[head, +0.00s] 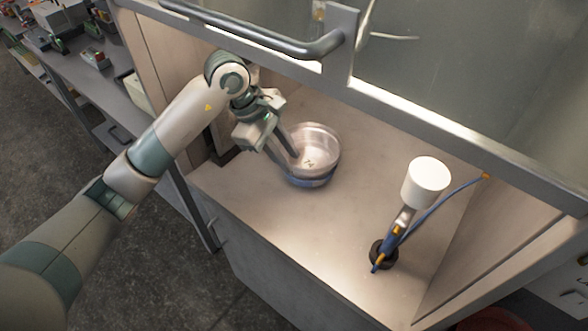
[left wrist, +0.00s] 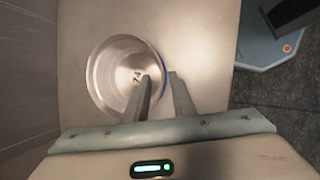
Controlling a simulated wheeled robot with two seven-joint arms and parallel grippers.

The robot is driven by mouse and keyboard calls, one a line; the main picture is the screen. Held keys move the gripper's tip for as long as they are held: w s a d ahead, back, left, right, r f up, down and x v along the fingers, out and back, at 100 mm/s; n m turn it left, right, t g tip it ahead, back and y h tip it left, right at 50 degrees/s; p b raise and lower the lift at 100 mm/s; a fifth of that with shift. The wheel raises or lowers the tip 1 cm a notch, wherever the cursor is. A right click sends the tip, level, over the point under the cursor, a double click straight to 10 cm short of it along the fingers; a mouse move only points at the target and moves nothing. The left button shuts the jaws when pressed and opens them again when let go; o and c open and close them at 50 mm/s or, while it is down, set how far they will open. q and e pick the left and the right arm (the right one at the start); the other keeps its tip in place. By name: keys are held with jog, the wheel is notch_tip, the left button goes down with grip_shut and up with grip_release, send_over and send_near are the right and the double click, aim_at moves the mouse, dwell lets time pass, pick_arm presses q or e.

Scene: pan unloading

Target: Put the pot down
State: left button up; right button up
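The pot (head: 322,147) is a round, shiny metal vessel with a dark mark on its inner bottom and a bluish band low on its outside. It is upright on the pale cabinet floor, left of the middle; I cannot tell whether its base fully touches. It also shows in the left wrist view (left wrist: 107,73). My left gripper (head: 287,154) is at the pot's rim, one finger inside the wall and one outside. In the left wrist view the fingertips (left wrist: 160,75) are apart, with a gap between them around the rim. My right gripper is not in view.
A spray tool with a white cup (head: 426,182) and blue hose stands on the cabinet floor (head: 300,238) to the right. A metal bar handle (head: 265,40) and frame edge cross above. A shelf (head: 98,95) with items is at left. Floor between pot and tool is clear.

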pick_arm(q)
jog(key=b+v, duration=0.2)
jog(key=v, duration=0.4)
jog(key=shift+w+r, duration=0.1)
dwell(0.6)
